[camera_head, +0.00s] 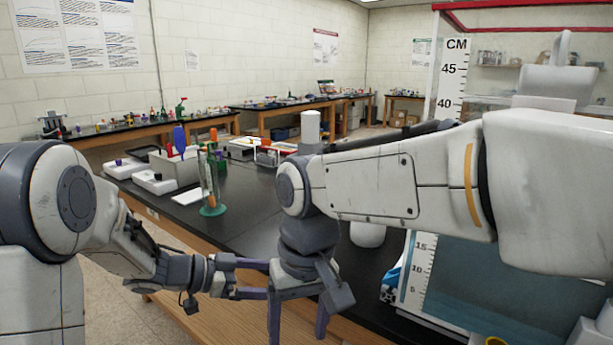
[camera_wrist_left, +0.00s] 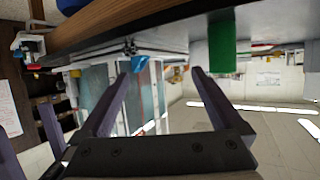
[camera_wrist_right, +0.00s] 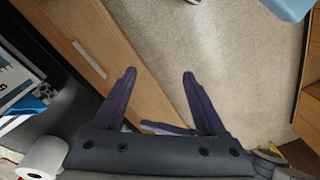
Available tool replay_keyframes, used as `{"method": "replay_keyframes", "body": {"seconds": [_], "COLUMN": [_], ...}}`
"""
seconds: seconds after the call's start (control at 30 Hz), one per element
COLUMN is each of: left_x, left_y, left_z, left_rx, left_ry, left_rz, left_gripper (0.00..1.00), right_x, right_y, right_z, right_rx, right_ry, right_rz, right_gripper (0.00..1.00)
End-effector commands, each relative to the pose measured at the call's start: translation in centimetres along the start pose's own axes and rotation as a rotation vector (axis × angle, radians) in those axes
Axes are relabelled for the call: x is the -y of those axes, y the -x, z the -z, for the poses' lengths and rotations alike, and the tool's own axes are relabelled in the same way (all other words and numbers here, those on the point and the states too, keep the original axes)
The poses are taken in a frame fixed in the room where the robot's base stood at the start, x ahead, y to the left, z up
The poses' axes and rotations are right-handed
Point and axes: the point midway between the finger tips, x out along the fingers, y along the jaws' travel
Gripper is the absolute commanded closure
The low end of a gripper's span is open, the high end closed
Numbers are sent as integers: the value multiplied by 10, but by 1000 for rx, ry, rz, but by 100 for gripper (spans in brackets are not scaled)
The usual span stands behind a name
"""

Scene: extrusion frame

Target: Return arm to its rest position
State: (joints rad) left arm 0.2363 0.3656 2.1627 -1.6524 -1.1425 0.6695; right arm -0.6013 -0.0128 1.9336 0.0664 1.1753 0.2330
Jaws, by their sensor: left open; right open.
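My left gripper (camera_head: 262,279) reaches in from the left, low in the head view, with its jaws pointing right. It is open and empty; in the left wrist view its fingers (camera_wrist_left: 167,70) stand apart before the sideways room. My right gripper (camera_head: 298,325) hangs below its wrist with its fingers pointing down. It is open and empty; in the right wrist view its fingers (camera_wrist_right: 159,76) stand apart over the bench's wooden front and the floor. In the head view the two grippers overlap in front of the bench edge, and I cannot tell if they touch.
The black bench top (camera_head: 245,205) lies behind both grippers. A clear cylinder with a green base (camera_head: 212,210) stands near its front edge. A white roll (camera_head: 368,234) sits below my right arm, beside a teal panel (camera_head: 490,285) with a scale. The floor (camera_head: 125,270) in front is clear.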

Motion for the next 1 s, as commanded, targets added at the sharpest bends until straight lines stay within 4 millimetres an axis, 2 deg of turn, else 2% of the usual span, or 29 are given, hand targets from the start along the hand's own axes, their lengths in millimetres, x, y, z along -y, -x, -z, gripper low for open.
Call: {"method": "replay_keyframes", "body": {"seconds": [0.03,0.1,0.3,0.47,0.6,0.8,0.9,1.0], "left_x": [0,0,0,0,12,21,12,-13], "left_y": [0,0,0,0,-18,-28,-25,-16], "left_z": [0,0,0,0,15,28,26,14], "left_rx": [0,0,0,0,52,167,260,388], "left_ry": [0,0,0,0,-46,-53,-20,52], "left_rz": [0,0,0,0,155,389,499,580], "left_gripper": [0,0,0,0,0,0,0,0], "right_x": [-1,-3,-13,-22,-21,-21,-21,-21], "right_y": [-12,-27,-64,-90,-89,-89,-89,-89], "right_z": [-22,-46,-102,-141,-138,-138,-138,-138], "right_rx": [2,1,-2,-5,-5,-4,-4,-4], "right_ry": [45,97,218,297,296,294,293,293], "right_rz": [3,7,12,14,14,13,13,13], "right_gripper": [26,26,26,26,26,26,26,26]}}
